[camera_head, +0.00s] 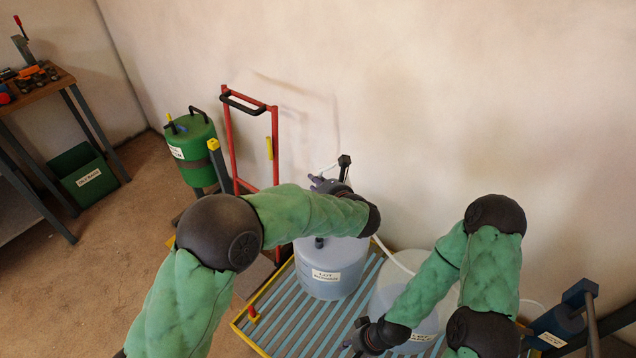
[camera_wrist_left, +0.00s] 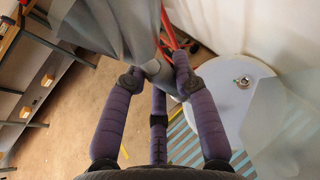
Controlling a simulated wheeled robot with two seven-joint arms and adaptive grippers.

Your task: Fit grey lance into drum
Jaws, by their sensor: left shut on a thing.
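The grey lance (camera_wrist_left: 152,67) is between the purple fingers of my left gripper (camera_wrist_left: 152,78) in the left wrist view. In the head view, my left gripper (camera_head: 326,184) is above and behind a pale drum (camera_head: 330,282) and partly hidden by my forearm. The lance's lower end cannot be made out. A second pale drum (camera_head: 385,292) stands to the right, partly behind my right arm. A pale drum top (camera_wrist_left: 225,68) with a small metal-rimmed opening (camera_wrist_left: 242,82) shows in the wrist view, apart from the fingers. My right gripper (camera_head: 360,340) is low by the second drum; its fingers are unclear.
Both drums stand on a slatted, yellow-edged pallet (camera_head: 290,328). A red hand truck (camera_head: 275,150) and green canister (camera_head: 195,148) stand behind at left. A white hose (camera_head: 392,257) runs near the drums. A blue device (camera_head: 560,322) stands at right.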

